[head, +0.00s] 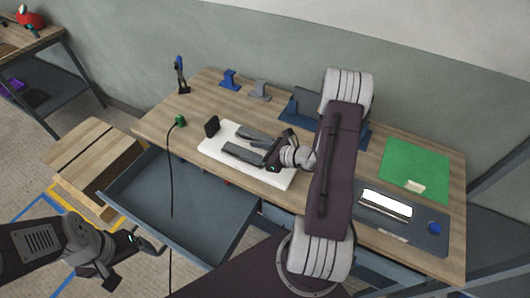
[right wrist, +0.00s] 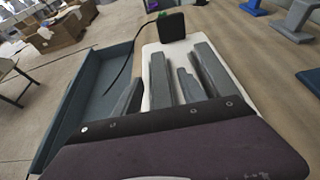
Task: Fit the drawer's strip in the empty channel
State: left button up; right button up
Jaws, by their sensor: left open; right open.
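A white board (head: 222,136) lies on the table with two long grey bars (head: 243,153) on it. A narrow gap runs between the bars; it also shows in the right wrist view, beside the nearer bar (right wrist: 161,82). The grey drawer (head: 188,213) is pulled open at the table's front left. The part of its floor in view looks bare, and I cannot make out a strip. My right gripper (head: 270,156) is open above the board at the bars' right end; its fingers (right wrist: 160,95) show in the wrist view. My left gripper (head: 132,262) is open and empty, left of the drawer.
A black block (head: 211,126) stands by the board's back left corner. A dark cable (head: 171,170) hangs from a green piece (head: 180,121) across the drawer. A green mat (head: 415,165) and a grey tray (head: 433,212) lie at the right.

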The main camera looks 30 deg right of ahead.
jog(key=v, duration=0.7)
jog(key=shift+a, duration=0.1)
jog(key=shift+a+n, duration=0.3)
jog(key=shift+a, duration=0.05)
pick_arm(q)
jog(key=shift+f, duration=0.25)
pick_arm(e)
jog(key=s+a+n+g+h, duration=0.3)
jog(key=s+a+n+g, duration=0.2)
jog(key=n, duration=0.9)
jog(key=s+a+n+g+h, duration=0.3)
jog(key=s+a+n+g, duration=0.2)
jog(key=n, duration=1)
jog(key=shift+a+f+h, duration=0.25)
jog(key=shift+h, duration=0.15)
jog(key=shift+s, duration=0.15)
